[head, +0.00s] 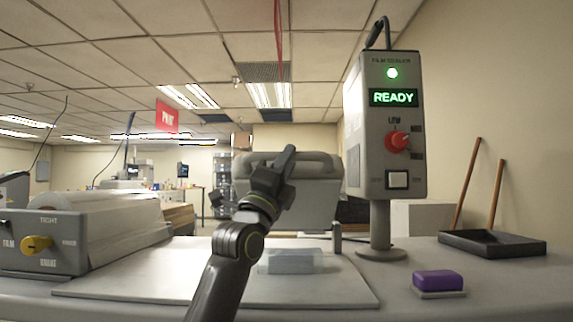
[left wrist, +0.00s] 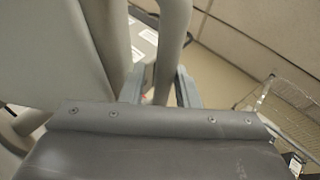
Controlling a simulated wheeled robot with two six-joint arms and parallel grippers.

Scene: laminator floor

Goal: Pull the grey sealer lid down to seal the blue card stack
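The grey sealer lid (head: 315,200) stands raised at the back of the sealer bed, with a rounded handle bar (head: 318,158) along its top. The handle bar also shows in the left wrist view (left wrist: 172,40). My left gripper (head: 287,160) is up at the lid's handle. In the left wrist view its two fingers (left wrist: 161,88) stand on either side of the bar, with a gap visible on the left side, so it looks open around it. The pale blue card stack (head: 292,261) lies on the bed below the lid, partly behind my arm. My right gripper is not in view.
The control box (head: 393,150) on a post shows a green light and READY. A film roll unit (head: 80,235) stands at the left. A purple block (head: 438,281) and a dark tray (head: 492,243) with two wooden sticks sit at the right. The bed plate (head: 340,290) is clear in front.

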